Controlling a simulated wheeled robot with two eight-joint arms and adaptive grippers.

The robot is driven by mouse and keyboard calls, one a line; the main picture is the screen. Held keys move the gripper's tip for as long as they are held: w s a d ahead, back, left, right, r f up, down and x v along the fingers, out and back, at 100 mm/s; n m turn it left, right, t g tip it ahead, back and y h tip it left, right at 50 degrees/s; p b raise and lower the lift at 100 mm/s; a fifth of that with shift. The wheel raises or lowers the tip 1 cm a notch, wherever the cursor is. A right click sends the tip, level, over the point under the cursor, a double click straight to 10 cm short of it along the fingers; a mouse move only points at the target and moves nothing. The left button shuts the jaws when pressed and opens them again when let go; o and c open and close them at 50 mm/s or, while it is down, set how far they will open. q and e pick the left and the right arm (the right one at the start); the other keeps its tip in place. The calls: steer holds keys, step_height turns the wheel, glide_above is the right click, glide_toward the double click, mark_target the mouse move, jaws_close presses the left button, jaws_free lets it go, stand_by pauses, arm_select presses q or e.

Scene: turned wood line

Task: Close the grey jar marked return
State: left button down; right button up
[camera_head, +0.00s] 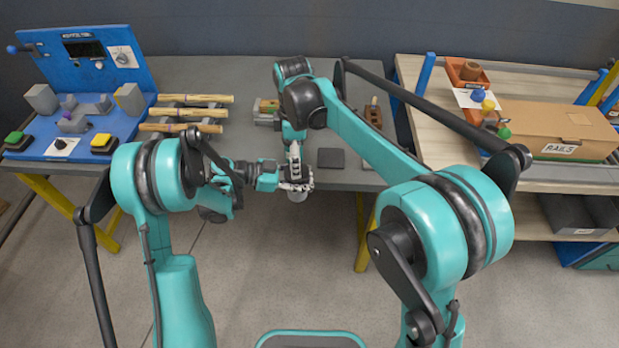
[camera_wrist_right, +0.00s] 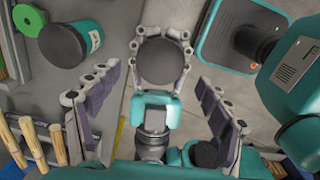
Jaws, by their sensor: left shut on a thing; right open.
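My left gripper (camera_head: 297,185) is shut around a grey jar (camera_head: 297,196), held in front of the table's near edge. In the right wrist view the left gripper's fingers (camera_wrist_right: 163,48) wrap the jar, whose round dark grey top (camera_wrist_right: 165,63) faces the camera. I cannot tell whether that top is a seated lid or the jar's mouth. No return mark is readable. My right gripper (camera_head: 294,163) is above the jar, partly hidden in the head view. In its wrist view its fingers (camera_wrist_right: 155,80) are spread wide and empty, apart from the jar.
Turned wood rods (camera_head: 185,112) lie on the table's left, beside a blue panel (camera_head: 88,60). A cardboard box (camera_head: 560,127) stands on the right bench.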

steer(key=shift+r, duration=0.2)
steer(key=shift+c, duration=0.4)
step_height(320, 180, up, 4)
steer(key=n, duration=0.3)
steer(key=shift+f+n, duration=0.25)
steer(key=shift+n, duration=0.05)
steer(key=shift+f, duration=4.05)
